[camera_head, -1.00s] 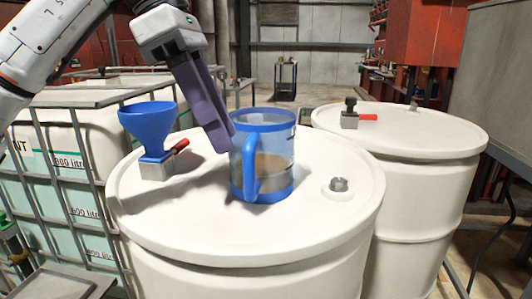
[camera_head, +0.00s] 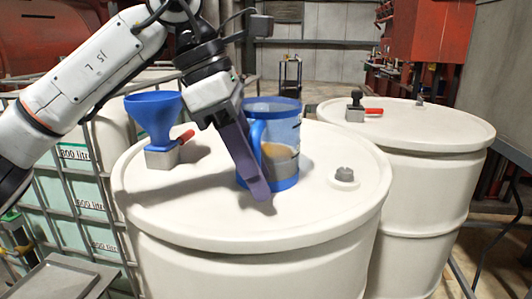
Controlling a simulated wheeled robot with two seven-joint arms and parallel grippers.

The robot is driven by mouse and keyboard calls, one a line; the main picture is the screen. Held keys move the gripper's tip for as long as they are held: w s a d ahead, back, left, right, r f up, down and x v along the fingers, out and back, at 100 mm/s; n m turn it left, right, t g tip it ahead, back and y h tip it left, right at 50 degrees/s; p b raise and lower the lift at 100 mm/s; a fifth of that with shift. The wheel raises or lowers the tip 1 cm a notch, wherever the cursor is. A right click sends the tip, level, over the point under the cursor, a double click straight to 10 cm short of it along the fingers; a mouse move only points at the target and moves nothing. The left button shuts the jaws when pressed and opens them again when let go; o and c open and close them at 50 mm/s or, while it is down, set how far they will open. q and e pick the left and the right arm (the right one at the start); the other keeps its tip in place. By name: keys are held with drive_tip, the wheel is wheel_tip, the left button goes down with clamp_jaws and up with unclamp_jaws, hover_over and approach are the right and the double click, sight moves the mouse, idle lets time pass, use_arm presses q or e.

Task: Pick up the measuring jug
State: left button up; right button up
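The measuring jug (camera_head: 285,163) is clear with a blue rim, base and handle (camera_head: 256,135), and has brownish contents low inside. It stands upright on the lid of the near white drum (camera_head: 300,215). My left gripper (camera_head: 262,192) comes down from the upper left, its purple fingers slanting across the jug's left front beside the handle. They hide the lower part of the handle. The fingers overlap in this view, so I cannot tell their gap or whether they touch the handle. My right gripper is not in view.
A blue funnel (camera_head: 154,115) on a grey block valve with a red lever (camera_head: 185,137) stands left of the jug. A grey bung (camera_head: 344,174) rises at right on the lid. A second white drum (camera_head: 430,130) stands behind right. The front of the lid is clear.

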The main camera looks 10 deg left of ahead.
use_arm(q)
clamp_jaws()
drive_tip(key=shift+r, duration=0.15)
idle(1.2)
